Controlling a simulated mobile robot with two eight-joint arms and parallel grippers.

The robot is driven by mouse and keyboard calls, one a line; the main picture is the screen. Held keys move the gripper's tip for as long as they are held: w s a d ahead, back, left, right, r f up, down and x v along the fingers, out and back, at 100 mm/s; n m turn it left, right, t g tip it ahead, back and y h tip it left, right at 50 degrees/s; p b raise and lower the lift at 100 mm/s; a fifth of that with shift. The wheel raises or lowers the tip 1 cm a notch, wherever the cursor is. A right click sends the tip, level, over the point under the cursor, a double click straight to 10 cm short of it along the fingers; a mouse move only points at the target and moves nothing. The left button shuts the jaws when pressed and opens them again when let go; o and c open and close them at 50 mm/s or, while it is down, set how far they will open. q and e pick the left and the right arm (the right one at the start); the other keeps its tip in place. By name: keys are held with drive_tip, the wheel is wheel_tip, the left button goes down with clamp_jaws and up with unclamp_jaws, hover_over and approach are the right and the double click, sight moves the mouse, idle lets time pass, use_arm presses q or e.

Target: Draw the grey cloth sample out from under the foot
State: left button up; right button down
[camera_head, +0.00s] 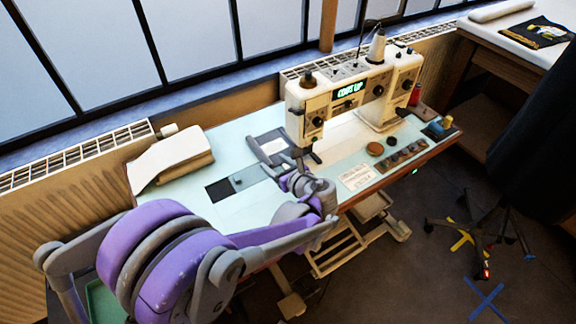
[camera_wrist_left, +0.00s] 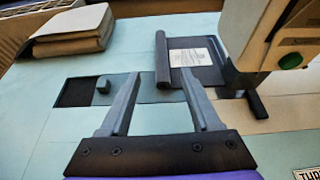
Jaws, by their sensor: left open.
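The grey cloth sample (camera_head: 272,147) lies flat on the pale table at the sewing machine, with a white label on top. In the left wrist view the sample (camera_wrist_left: 208,75) has a thick rolled left edge (camera_wrist_left: 161,60), and its right side reaches the machine head, which partly hides the foot area (camera_wrist_left: 252,100). My left gripper (camera_head: 271,171) is open, with its fingers toward the rolled edge. In the left wrist view the rolled edge's near end shows between the open fingertips (camera_wrist_left: 160,77); I cannot tell whether they touch. My right gripper is not in view.
The white sewing machine (camera_head: 345,92) stands right of the sample. A folded beige cloth stack (camera_head: 175,158) lies at the left. A knobbed slide plate (camera_head: 250,178) and dark opening (camera_head: 218,190) are nearby. Brown round pieces and a dark tray (camera_head: 402,158) lie at the right.

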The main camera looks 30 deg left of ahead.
sight(260, 151)
use_arm(q)
drive_tip(key=shift+w, duration=0.15)
drive_tip(key=b+x, duration=0.1)
drive_tip(key=x, duration=0.9)
drive_tip(key=shift+w+a+f, duration=0.15)
drive_tip(key=shift+w+a, duration=0.05)
drive_tip(key=shift+a, duration=0.1)
clamp_jaws()
